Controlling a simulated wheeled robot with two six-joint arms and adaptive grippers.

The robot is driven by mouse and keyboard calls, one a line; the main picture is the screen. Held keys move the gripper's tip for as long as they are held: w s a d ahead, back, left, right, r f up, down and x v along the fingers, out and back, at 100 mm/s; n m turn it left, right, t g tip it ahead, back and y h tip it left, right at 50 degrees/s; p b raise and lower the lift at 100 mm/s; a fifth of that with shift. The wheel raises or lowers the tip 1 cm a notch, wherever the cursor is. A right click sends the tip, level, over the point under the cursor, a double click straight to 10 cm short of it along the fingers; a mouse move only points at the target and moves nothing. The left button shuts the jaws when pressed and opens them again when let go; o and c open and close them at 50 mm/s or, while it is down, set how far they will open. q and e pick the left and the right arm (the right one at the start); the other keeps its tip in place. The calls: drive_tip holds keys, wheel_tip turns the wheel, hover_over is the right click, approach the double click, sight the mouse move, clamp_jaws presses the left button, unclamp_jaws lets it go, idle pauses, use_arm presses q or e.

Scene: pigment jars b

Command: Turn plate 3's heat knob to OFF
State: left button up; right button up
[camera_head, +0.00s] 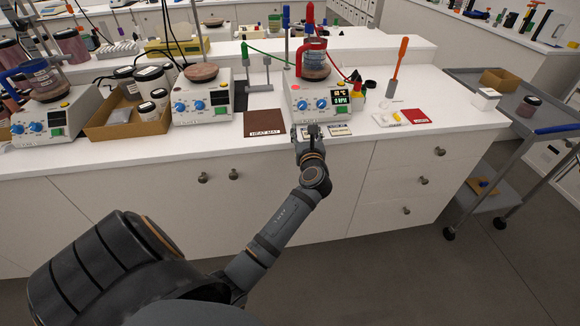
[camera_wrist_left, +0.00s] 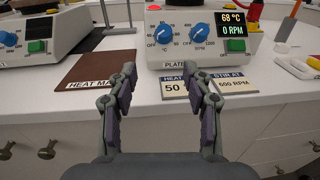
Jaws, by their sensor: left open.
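The hot plate (camera_head: 318,97) with a lit display stands at the right end of the row; a flask (camera_head: 315,68) sits on it. The wrist view shows its display (camera_wrist_left: 233,22) reading 68 °C and 0 RPM. Its label reads "PLATE", the number hidden or unclear. Its left blue knob, beside a °C scale, is the heat knob (camera_wrist_left: 164,33); its exact setting is unclear. The stir knob (camera_wrist_left: 199,26) is to its right. My left gripper (camera_head: 311,129) is open and empty, in front of the plate, its fingers (camera_wrist_left: 161,72) apart and below the knobs. My right gripper is out of view.
Two cards (camera_wrist_left: 205,84), one reading "STIR AT 600 RPM", lie before the plate. A brown heat mat (camera_head: 264,123) lies to the left, beside another hot plate (camera_head: 203,98). A red card (camera_head: 416,116) and small tray lie to the right. Drawers front the bench.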

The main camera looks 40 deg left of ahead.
use_arm(q)
drive_tip(key=s+d+f+n+g+h, duration=0.4)
drive_tip(key=s+f+n+g+h, duration=0.1)
drive_tip(key=s+f+n, duration=0.9)
drive_tip(key=n, duration=0.2)
drive_tip(key=shift+f+n+h, duration=0.2)
drive_tip(key=shift+n+h, duration=0.1)
drive_tip(key=shift+h, duration=0.1)
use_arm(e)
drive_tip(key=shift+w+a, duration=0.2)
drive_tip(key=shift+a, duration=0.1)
use_arm(q)
drive_tip(key=shift+s+d, duration=0.1)
